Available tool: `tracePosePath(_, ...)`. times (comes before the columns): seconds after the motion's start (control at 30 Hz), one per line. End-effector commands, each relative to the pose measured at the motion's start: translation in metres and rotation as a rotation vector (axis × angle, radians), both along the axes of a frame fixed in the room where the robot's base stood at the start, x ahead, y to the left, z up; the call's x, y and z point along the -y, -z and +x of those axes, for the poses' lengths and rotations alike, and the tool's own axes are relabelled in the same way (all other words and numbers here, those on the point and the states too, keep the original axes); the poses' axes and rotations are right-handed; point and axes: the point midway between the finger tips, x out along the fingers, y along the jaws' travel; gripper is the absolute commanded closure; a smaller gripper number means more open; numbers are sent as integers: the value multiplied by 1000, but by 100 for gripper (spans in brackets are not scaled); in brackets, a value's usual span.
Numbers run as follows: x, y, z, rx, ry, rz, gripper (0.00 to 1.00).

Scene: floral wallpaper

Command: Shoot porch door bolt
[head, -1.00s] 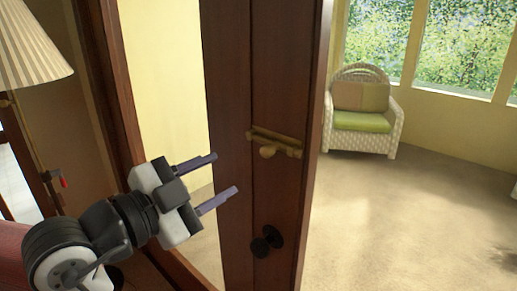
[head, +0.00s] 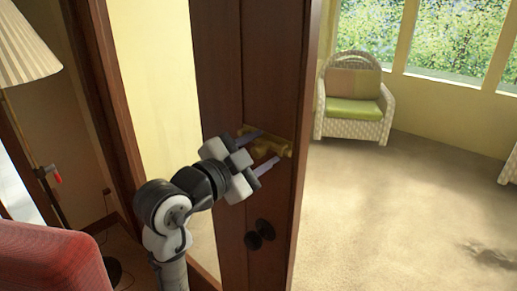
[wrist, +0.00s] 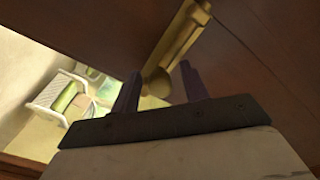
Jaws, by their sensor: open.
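The brass bolt (head: 285,149) is mounted across the dark wooden porch door (head: 270,60). My gripper (head: 268,147) is open at the bolt, with one finger above and one below it in the head view. In the wrist view the bolt's bar (wrist: 182,32) runs up and right, and its round knob (wrist: 155,82) shows between the two fingers of my gripper (wrist: 158,72). I cannot tell whether either finger touches the knob. My gripper hides part of the bolt in the head view.
A black door knob (head: 260,234) sits below the bolt. The door stands open, its edge facing the carpeted room. A wicker armchair (head: 352,108) is by the windows. A red chair (head: 50,262) and a lamp (head: 28,55) stand at left.

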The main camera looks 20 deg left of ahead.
Motion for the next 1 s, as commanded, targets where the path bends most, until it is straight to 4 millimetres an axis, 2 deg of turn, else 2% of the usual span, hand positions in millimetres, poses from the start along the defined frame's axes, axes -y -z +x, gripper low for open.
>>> tracePosePath(0.1,0,0,0,0,0,0,58)
tracePosePath(0.43,0,0,0,-1,1,-2,100)
tracePosePath(0.57,-3,1,1,-1,0,-3,100)
tracePosePath(0.83,-35,1,13,0,-2,-7,100)
tracePosePath(1.0,-39,0,13,0,-4,-8,100)
